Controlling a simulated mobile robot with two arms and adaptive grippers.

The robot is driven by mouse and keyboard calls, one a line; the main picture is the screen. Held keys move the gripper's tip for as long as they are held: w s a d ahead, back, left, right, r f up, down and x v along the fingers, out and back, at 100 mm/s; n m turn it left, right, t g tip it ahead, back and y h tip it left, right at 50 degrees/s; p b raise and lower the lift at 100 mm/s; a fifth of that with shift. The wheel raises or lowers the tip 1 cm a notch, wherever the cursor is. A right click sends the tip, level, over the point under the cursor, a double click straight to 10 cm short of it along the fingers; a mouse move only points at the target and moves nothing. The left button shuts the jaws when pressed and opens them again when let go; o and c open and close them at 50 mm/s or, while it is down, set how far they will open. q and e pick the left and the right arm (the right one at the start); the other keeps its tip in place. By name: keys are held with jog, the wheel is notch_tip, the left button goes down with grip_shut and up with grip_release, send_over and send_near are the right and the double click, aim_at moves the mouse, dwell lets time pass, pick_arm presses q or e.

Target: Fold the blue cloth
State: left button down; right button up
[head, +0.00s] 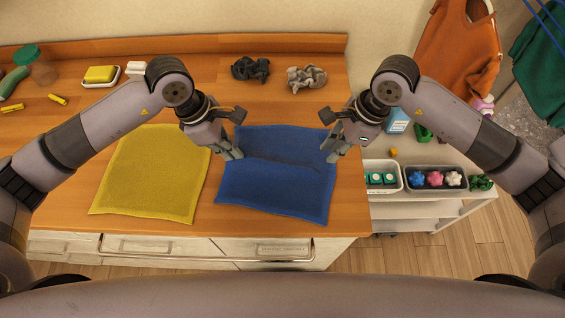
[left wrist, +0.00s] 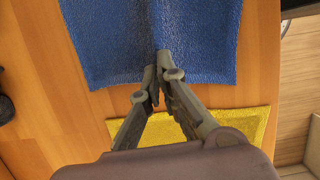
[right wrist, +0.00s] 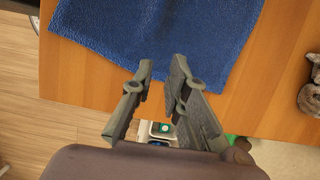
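The blue cloth (head: 278,185) lies on the wooden counter, spread out, with a crease running across it from its left edge. My left gripper (head: 234,154) is at the cloth's left edge. In the left wrist view its fingertips (left wrist: 157,70) are closed together on the edge of the blue cloth (left wrist: 205,40), which puckers there. My right gripper (head: 331,154) is at the cloth's right edge. In the right wrist view its fingertips (right wrist: 162,68) stand apart over the edge of the cloth (right wrist: 150,35), with a gap between them.
A yellow cloth (head: 150,175) lies flat to the left. Dark (head: 250,68) and grey (head: 306,78) crumpled cloths lie at the back. A yellow sponge on a dish (head: 100,75) is back left. A lower shelf with trays (head: 436,178) stands beyond the counter's right edge.

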jog(key=o, duration=0.8)
jog(key=shift+c, duration=0.2)
pick_arm(q)
jog(key=c, duration=1.8)
grip_release()
jog(key=shift+o, duration=0.6)
jog(key=o, duration=0.5)
jog(key=shift+o, duration=0.5)
jog(key=o, duration=0.6)
